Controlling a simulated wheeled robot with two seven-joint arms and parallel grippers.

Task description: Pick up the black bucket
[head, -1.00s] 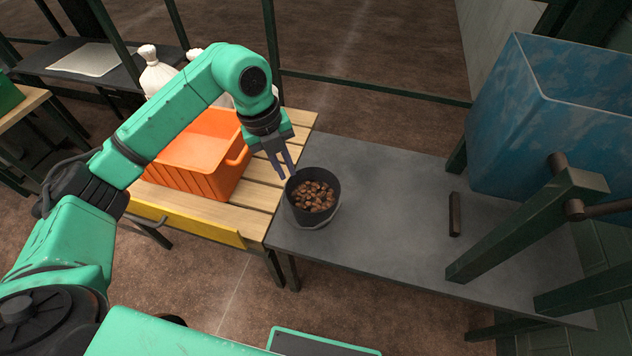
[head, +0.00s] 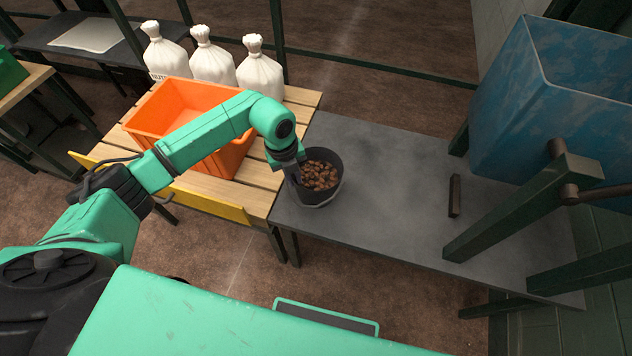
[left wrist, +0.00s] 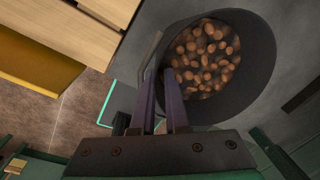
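The black bucket (head: 327,189) stands upright on the grey tabletop, near its left end, with brown nut-like pieces (head: 318,176) inside. It also shows in the left wrist view (left wrist: 262,62), at the upper right. A thin handle hangs on its left side there. My left gripper (head: 295,180) is down at the bucket's left rim, its fingers partly hidden in the head view. In the left wrist view its two fingers (left wrist: 160,76) stand apart with a narrow gap, one at each side of the rim. Contact with the wall cannot be made out. My right gripper is not in view.
An orange crate (head: 142,118) stands on the slatted wooden table (head: 262,172) left of the bucket, with three white sacks (head: 211,62) behind. A dark bar (head: 454,196) lies on the grey table (head: 390,215).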

